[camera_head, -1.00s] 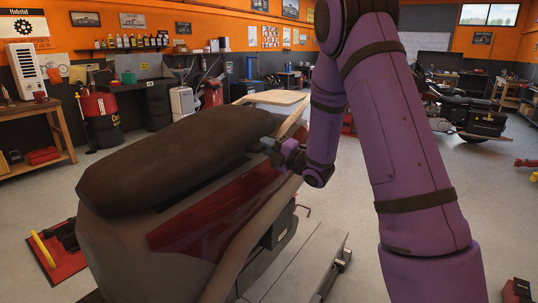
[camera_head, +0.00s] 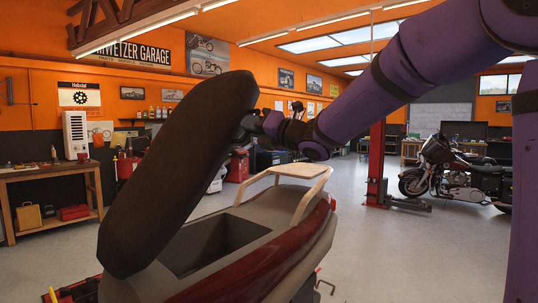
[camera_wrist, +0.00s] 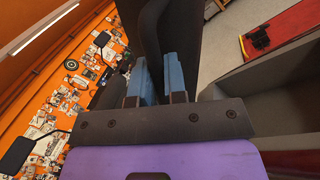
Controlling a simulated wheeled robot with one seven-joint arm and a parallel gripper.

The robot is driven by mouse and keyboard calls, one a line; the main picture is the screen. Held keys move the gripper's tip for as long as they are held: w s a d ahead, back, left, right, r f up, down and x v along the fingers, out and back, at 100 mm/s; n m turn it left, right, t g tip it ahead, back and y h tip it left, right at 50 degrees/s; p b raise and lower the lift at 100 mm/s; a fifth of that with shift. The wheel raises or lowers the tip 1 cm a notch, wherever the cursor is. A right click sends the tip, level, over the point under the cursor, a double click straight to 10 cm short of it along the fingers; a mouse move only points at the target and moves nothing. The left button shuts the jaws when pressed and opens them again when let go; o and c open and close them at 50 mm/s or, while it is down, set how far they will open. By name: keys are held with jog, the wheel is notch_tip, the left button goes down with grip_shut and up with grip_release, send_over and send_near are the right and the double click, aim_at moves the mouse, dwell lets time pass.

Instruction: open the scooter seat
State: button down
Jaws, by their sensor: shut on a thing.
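The scooter seat (camera_head: 180,170) is a long dark brown cushion. In the head view it stands tilted steeply up, its lower end at the near end of the red and grey scooter body (camera_head: 265,255). The storage opening (camera_head: 215,243) under it is uncovered. My gripper (camera_head: 250,124) is at the seat's raised upper end, on its right side. In the wrist view my gripper (camera_wrist: 162,82) has its blue-grey fingers shut on the dark edge of the seat (camera_wrist: 150,35). The exact contact is partly hidden.
A pale rear rack (camera_head: 299,170) stands behind the opening. A red lift post (camera_head: 376,165) and a parked motorcycle (camera_head: 455,178) are farther right. A wooden workbench (camera_head: 50,190) is at the left. The floor between scooter and motorcycle is clear.

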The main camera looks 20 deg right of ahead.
jog(key=s+a+r+n+g, duration=0.1)
jog(key=s+a+r+n, duration=0.3)
jog(key=s+a+r, duration=0.3)
jog(key=shift+s+a+r+n, duration=0.15)
jog(key=shift+a+r+n, duration=0.3)
jog(key=shift+a, duration=2.35)
jog(key=c, duration=1.2)
grip_release()
jog(key=v, duration=1)
jog(key=shift+s+d, duration=0.25)
jog(key=shift+s, duration=0.05)
